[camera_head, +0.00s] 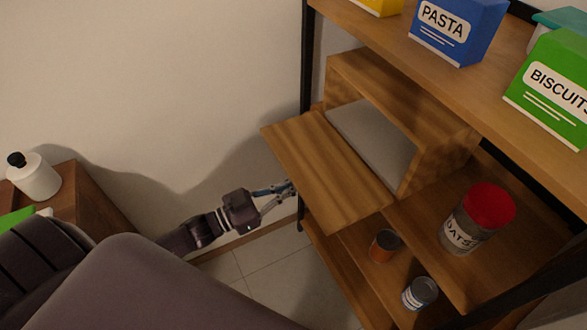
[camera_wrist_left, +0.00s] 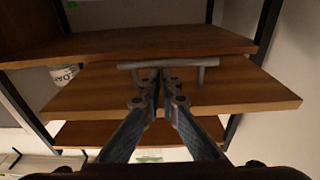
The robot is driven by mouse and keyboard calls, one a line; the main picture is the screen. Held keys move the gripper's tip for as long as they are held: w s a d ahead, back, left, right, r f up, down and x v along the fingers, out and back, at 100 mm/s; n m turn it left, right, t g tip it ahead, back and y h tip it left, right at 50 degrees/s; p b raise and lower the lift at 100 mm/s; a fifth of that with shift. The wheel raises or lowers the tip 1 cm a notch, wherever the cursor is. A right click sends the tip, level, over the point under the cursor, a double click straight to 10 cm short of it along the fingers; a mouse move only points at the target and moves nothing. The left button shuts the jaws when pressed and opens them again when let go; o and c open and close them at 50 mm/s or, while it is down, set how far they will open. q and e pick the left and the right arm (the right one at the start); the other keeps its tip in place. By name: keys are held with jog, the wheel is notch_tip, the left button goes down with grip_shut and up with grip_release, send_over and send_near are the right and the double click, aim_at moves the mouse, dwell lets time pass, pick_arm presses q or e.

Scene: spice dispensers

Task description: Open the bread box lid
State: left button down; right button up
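The wooden bread box (camera_head: 440,115) stands on the shelf in the head view. Its lid (camera_head: 325,170) is swung down and out, lying about level, and the grey inside (camera_head: 372,135) shows. The lid also fills the middle of the left wrist view (camera_wrist_left: 235,95), with a grey bar handle (camera_wrist_left: 195,65) on it. My left gripper (camera_head: 290,188) is at the lid's outer edge. In the left wrist view its fingers (camera_wrist_left: 164,75) are together with their tips at the middle of the handle. I cannot tell whether they press on the bar. My right gripper is out of view.
A red-lidded oats jar (camera_head: 478,220) stands beside the box, with two small cans (camera_head: 385,245) (camera_head: 420,293) lower down. Pasta (camera_head: 455,28) and biscuits (camera_head: 553,88) boxes are on the shelf above. A white bottle (camera_head: 35,178) is at the left. Open floor (camera_head: 270,270) lies below the lid.

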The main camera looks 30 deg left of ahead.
pick_arm(q)
notch_tip(320, 180, up, 9)
jog(key=shift+r, duration=0.55)
notch_tip(320, 180, up, 5)
jog(key=p, duration=0.5)
jog(key=g+y+p, duration=0.2)
jog(key=p, duration=0.2)
send_near(290, 168)
notch_tip(290, 168, up, 4)
jog(key=w, duration=0.1)
jog(key=x, duration=0.9)
jog(key=shift+d+f+p, duration=0.2)
jog(key=shift+d+p, duration=0.05)
jog(key=shift+p, duration=0.05)
jog(key=shift+f, duration=0.1)
